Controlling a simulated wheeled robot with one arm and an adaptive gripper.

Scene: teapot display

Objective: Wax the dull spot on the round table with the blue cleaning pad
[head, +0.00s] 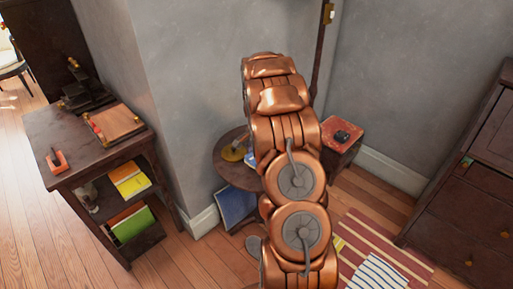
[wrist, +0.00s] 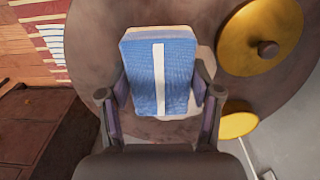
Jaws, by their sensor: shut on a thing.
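The blue cleaning pad (wrist: 178,85), with a white stripe down its middle, is held between the two fingers of my gripper (wrist: 160,90) in the wrist view. The pad is over the round table (wrist: 95,50), a dark brown top. A pale dull spot (wrist: 206,53) shows around the pad's edges; the pad hides most of it. I cannot tell whether the pad touches the tabletop. In the head view my arm covers much of the round table (head: 225,170), and a bit of the blue pad (head: 250,160) shows beside it. The gripper itself is hidden there.
A brass disc with a dark knob (wrist: 240,40) lies on the table right of the pad. A small red-brown stand (head: 341,138) is just right of my arm. A dark desk (head: 60,128) stands left, a cabinet (head: 475,190) right. A striped rug (head: 375,245) lies in front.

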